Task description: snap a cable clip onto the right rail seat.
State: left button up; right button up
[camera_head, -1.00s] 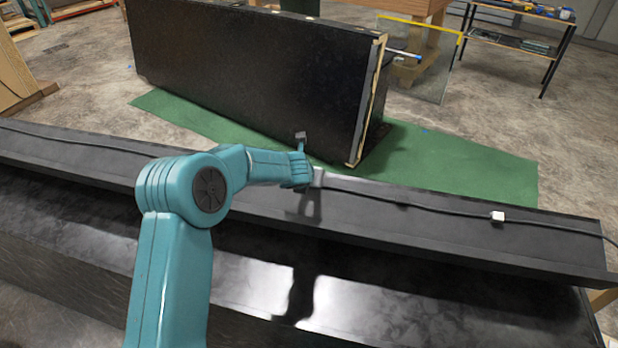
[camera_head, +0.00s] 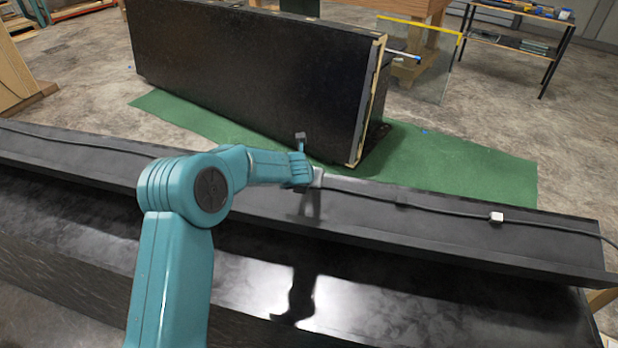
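A black rail (camera_head: 450,226) runs across the view with a dark cable (camera_head: 455,211) along it. A small white clip (camera_head: 497,217) sits at the cable toward the right. A small dark block (camera_head: 402,199), possibly a rail seat, shows left of it. My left gripper (camera_head: 310,160) is over the rail's middle, left of both. One grey-tipped finger points up. A grey piece (camera_head: 318,177) shows beside the hand; I cannot tell whether it is a finger or a clip. The grip is unclear. My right gripper is out of view.
A large black panel box (camera_head: 250,85) stands on a green mat (camera_head: 465,170) behind the rail. A glossy black surface (camera_head: 400,300) lies in front. A clear pane with a yellow top edge (camera_head: 430,65) and a shelf table (camera_head: 515,42) stand farther back.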

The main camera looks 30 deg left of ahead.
pick_arm(q)
jog(key=shift+w+a+f+b, duration=0.1)
jog(key=shift+w+f+b, duration=0.15)
jog(key=shift+f, duration=0.35)
jog(key=shift+w+f+b, duration=0.1)
jog(key=shift+f+b, duration=0.15)
jog(key=shift+f, duration=0.3)
dwell(1.5)
jog(key=o, duration=1.1)
jog(key=shift+r, duration=0.2)
jog(key=v, duration=1.6)
jog(key=shift+s+f, duration=0.1)
jog(key=shift+f, duration=0.05)
